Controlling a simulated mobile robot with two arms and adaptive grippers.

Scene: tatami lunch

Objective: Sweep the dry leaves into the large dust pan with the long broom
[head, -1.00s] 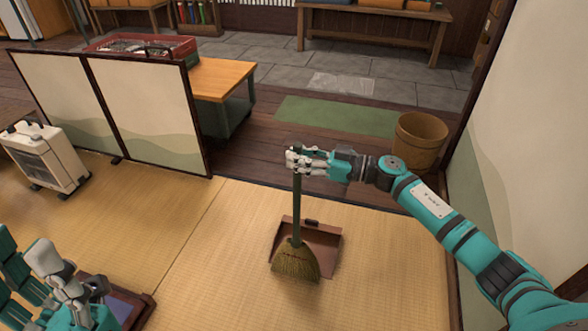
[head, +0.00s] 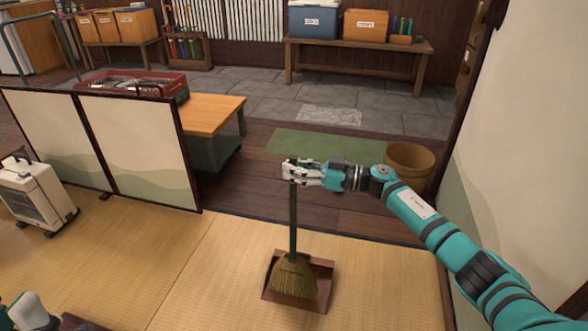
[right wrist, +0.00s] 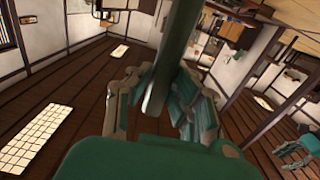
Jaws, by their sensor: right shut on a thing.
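My right gripper (head: 304,173) is shut on the dark green handle of the long broom (head: 293,225), near its top. The handle also shows between the fingers in the right wrist view (right wrist: 158,85). The broom hangs nearly upright, its straw bristles over the large dust pan (head: 325,268). The reddish-brown pan lies on the tatami, its middle hidden by the bristles. I cannot tell whether the bristles touch it. No dry leaves can be made out. Only part of my left gripper (head: 28,312) shows at the lower left; its jaws cannot be judged.
A low folding screen (head: 140,150) and a white heater (head: 38,193) stand at the left. A wooden bucket (head: 408,165) stands behind my right arm, near the right wall. A green mat (head: 325,143) lies beyond the tatami. The tatami around the pan is clear.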

